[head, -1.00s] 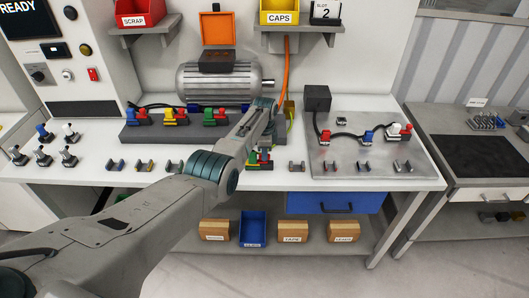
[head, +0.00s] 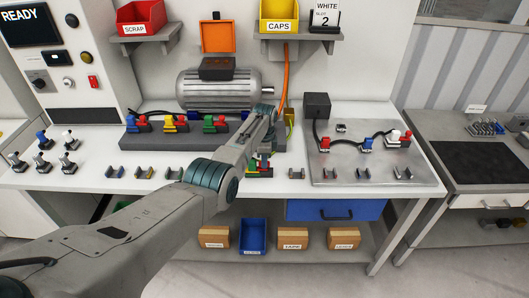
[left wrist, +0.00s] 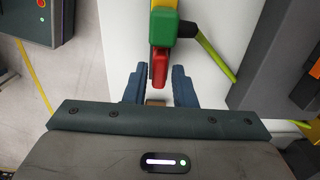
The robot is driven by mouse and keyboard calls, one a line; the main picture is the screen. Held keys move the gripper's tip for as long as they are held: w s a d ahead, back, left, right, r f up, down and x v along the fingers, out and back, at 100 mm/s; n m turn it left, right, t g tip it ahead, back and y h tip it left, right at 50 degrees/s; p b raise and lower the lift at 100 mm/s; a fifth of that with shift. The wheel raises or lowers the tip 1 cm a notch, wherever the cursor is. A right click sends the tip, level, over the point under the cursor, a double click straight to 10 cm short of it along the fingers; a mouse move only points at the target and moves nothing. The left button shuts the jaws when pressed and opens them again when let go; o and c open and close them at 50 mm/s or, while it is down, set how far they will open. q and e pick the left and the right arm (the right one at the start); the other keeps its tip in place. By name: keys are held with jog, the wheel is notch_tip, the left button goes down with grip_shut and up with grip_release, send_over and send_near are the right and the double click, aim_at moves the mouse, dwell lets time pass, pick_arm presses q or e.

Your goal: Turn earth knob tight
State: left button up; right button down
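My left gripper (left wrist: 158,88) is open in the left wrist view. Its two blue-grey fingers stand on either side of a red lever-like part (left wrist: 159,70), with a small gap at each side. A green block (left wrist: 163,25) with a bit of yellow joins the red part, and a yellow-green wire (left wrist: 216,56) runs off to the right. In the head view my left forearm covers most of this place, and small red and green pieces (head: 262,166) show beside it. I cannot tell which part is the earth knob. My right gripper is not in view.
A grey motor (head: 218,88) stands at the back of the white bench. A dark block with coloured connectors (head: 180,132) lies in front of it. A metal plate with black cable and connectors (head: 370,165) is at the right. Small clips (head: 145,173) line the front.

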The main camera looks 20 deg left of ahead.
pick_arm(q)
jog(key=shift+r, duration=0.45)
notch_tip(320, 180, up, 10)
jog(key=b, duration=0.2)
jog(key=shift+f, duration=0.2)
